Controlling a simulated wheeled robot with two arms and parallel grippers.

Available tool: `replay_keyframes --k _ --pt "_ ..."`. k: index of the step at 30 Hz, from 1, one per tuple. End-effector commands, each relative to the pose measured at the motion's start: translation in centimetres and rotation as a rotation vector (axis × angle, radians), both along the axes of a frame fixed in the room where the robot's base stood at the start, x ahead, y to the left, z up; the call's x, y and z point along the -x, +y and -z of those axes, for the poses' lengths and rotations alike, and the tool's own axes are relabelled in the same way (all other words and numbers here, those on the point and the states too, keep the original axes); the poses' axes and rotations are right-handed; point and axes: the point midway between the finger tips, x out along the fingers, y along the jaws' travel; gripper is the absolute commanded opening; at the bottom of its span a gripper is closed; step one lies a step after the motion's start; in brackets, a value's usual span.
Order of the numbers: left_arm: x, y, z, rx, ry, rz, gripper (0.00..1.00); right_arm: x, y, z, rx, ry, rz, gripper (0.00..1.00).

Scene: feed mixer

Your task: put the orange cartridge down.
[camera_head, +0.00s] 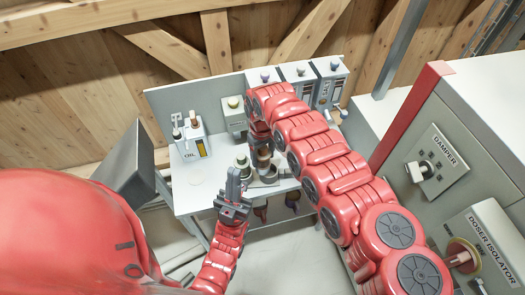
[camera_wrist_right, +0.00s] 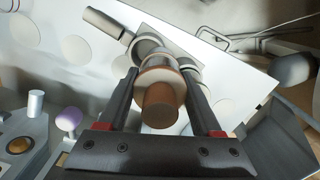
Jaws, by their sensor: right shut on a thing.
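The orange cartridge (camera_wrist_right: 160,105), a brownish-orange cylinder with a pale collar, sits between the two dark fingers of my right gripper (camera_wrist_right: 168,108) in the right wrist view. The gripper is shut on it. In the head view the cartridge (camera_head: 264,155) shows small below my right wrist, over the bench. Beneath it is a grey plate with round fittings (camera_head: 262,180); I cannot tell whether the cartridge touches it. My left gripper (camera_head: 234,184) is at the bench's front edge, pointing up, apart from the cartridge. Its finger gap cannot be made out.
The light bench (camera_head: 198,195) has an oil unit (camera_head: 194,140) on its left and several grey boxes with knobs along the back. A grey cabinet with a damper panel (camera_head: 437,163) and a doser isolator (camera_head: 486,243) stands at right. The bench's left front is clear.

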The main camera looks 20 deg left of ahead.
Motion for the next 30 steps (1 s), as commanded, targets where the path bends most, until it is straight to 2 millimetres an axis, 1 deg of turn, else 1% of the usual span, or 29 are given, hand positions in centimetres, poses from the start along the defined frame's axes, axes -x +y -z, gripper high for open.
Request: replay_keyframes --k 5,17,20,21,25,26,30 --pt "0.0 0.0 0.1 0.000 0.000 0.000 0.00 0.0 0.0 0.0 0.000 -0.001 0.000 0.00" --pt "0.0 0.0 1.4 0.000 0.000 0.000 0.00 0.0 0.0 1.3 0.000 0.000 0.001 0.00" --pt "0.0 0.0 1.3 0.000 0.000 0.000 0.00 0.0 0.0 1.1 0.000 0.000 0.001 0.00" --pt "0.0 0.0 1.3 0.000 0.000 0.000 0.00 0.0 0.0 1.1 0.000 0.000 0.001 0.70" --pt "0.0 0.0 1.3 0.000 0.000 0.000 0.00 0.0 0.0 1.1 0.000 0.000 0.001 0.93" --pt "0.0 0.0 1.3 0.000 0.000 0.000 0.00 0.0 0.0 1.1 0.000 0.000 0.001 0.96" --pt "0.0 0.0 1.3 0.000 0.000 0.000 0.00 0.0 0.0 1.1 0.001 0.001 0.001 0.96"
